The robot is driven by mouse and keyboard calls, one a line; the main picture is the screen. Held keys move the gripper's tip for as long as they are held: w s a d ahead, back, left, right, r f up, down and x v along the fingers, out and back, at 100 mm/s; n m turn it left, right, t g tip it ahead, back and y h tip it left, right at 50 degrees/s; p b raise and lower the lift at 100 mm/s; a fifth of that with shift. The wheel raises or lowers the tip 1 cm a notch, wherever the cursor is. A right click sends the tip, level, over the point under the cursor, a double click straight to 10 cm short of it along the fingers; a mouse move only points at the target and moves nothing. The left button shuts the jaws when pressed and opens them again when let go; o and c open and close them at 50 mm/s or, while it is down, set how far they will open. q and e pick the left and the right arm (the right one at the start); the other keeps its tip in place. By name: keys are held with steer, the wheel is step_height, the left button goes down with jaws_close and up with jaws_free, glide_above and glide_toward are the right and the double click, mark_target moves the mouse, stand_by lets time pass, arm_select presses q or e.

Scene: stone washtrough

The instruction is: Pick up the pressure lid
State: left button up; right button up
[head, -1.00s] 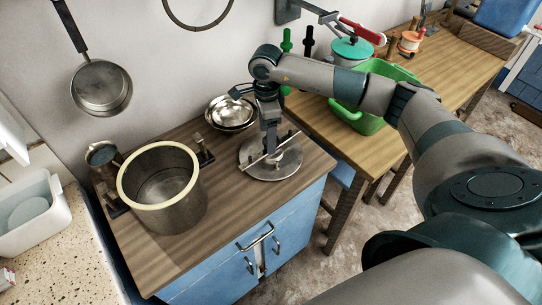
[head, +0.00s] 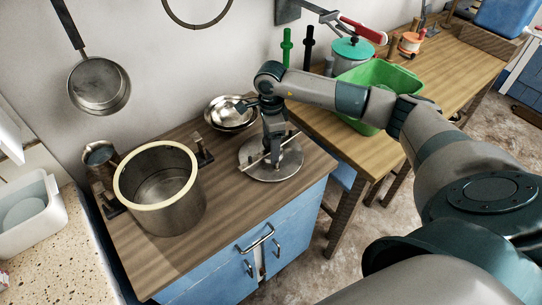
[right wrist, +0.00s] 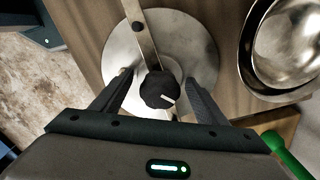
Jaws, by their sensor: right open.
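The pressure lid (head: 287,167) is a round metal disc with a bar across it, lying flat on the wooden counter to the right of the big pot. In the right wrist view the lid (right wrist: 190,62) has a black knob (right wrist: 159,90) at the middle of its bar (right wrist: 145,40). My right gripper (head: 275,158) reaches down over the lid. In the right wrist view its open fingers (right wrist: 158,85) stand on either side of the knob, with gaps showing. How high the fingertips are above the lid is hard to tell. My left gripper is out of view.
A tall metal pot (head: 172,217) with a cream rim stands on the counter (head: 228,195) at left. Metal bowls (head: 228,116) sit behind the lid, near the wall. A green tub (head: 396,76) stands on the table at right.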

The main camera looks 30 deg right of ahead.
jaws_close()
steer(key=shift+r, duration=0.1)
steer(key=shift+r, duration=0.1)
stand_by(0.3)
steer(key=shift+r+p, duration=0.4)
steer(key=shift+r, duration=0.25)
steer(key=r, duration=0.1)
steer(key=r+p, duration=0.1)
steer(key=r, duration=0.1)
steer(key=shift+s+d+r, duration=0.1)
steer(key=shift+s+d, duration=0.15)
steer(key=shift+d, duration=0.05)
steer(key=s+d+r+p, duration=0.1)
steer(key=s+d+r, duration=0.5)
steer(key=s, duration=0.2)
steer(key=shift+s+d+r+p, duration=0.15)
steer(key=shift+s+d+p, duration=0.15)
steer(key=shift+s+p, duration=0.1)
steer(key=shift+w, duration=0.1)
